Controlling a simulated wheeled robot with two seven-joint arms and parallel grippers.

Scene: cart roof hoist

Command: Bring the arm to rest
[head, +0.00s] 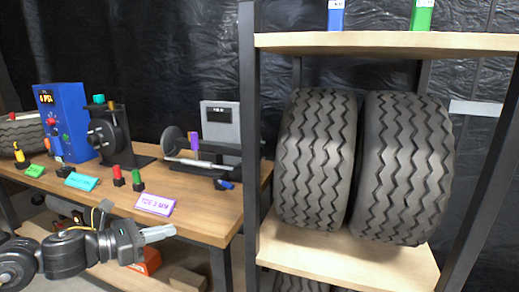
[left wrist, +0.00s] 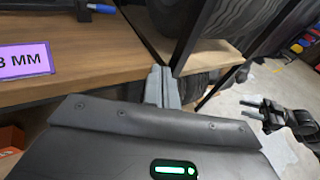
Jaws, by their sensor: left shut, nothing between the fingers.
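My left gripper (head: 160,233) is in the head view in front of the workbench's front edge, below the purple "TOE 3 MM" label. Its two grey fingers are together with nothing between them. In the left wrist view the same fingers (left wrist: 161,86) point toward the bench edge and a dark rack post, and I cannot tell how near they are. My right gripper (left wrist: 258,109) shows small at the right of the left wrist view, over the floor. Its two thin fingers stand apart, with nothing seen between them. It is outside the head view.
The wooden workbench (head: 190,218) carries a blue gauge box (head: 63,120), a grey display unit (head: 221,124) and the purple label (head: 155,204). A rack with a dark post (head: 249,150) holds two large tyres (head: 316,160). An orange box (head: 146,261) lies below the bench.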

